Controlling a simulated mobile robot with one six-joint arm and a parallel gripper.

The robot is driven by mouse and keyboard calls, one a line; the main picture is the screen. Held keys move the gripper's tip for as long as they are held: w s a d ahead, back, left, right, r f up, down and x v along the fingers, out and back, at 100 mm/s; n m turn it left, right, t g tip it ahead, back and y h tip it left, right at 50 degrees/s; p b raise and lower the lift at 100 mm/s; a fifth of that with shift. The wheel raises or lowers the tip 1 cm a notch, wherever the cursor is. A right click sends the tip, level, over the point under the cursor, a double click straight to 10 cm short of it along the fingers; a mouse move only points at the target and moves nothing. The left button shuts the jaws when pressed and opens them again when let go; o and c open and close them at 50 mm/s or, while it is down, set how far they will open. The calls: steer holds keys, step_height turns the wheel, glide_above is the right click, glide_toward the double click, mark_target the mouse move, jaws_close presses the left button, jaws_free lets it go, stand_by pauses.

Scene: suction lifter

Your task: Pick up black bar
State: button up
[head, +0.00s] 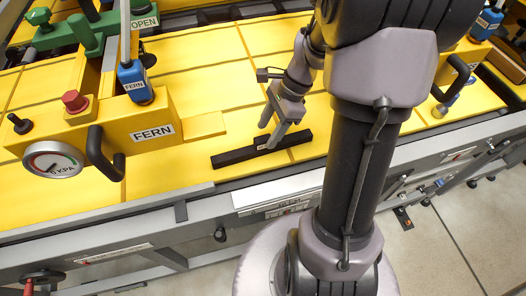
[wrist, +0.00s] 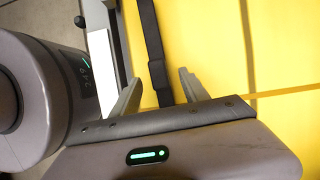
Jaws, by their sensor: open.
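The black bar (head: 236,157) lies flat on the yellow table, near its front edge, slanting up to the right in the head view. My gripper (head: 267,137) is over the bar, right of its middle, with its fingers pointing down. In the wrist view the bar (wrist: 148,25) runs lengthwise between the two open fingers of my gripper (wrist: 160,73), with a gap on each side. The fingers do not grip it. I cannot tell the exact height of the fingertips over the bar. The gripper hides part of the bar.
A yellow box (head: 150,128) marked FERN, with a gauge (head: 54,160) and a black handle (head: 104,153), stands to the left. A grey frame rail (head: 150,215) runs along the front. Yellow surface around the bar is mostly clear.

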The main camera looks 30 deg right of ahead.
mark_target(259, 145)
steer(key=b+x, duration=0.1)
steer(key=x, duration=0.1)
steer(key=b+x, duration=0.1)
steer(key=x, duration=0.3)
steer(key=shift+a+f+b, duration=0.2)
steer(key=shift+a+b, duration=0.2)
steer(key=shift+r, duration=0.15)
steer(key=shift+c, duration=0.8)
jaws_close()
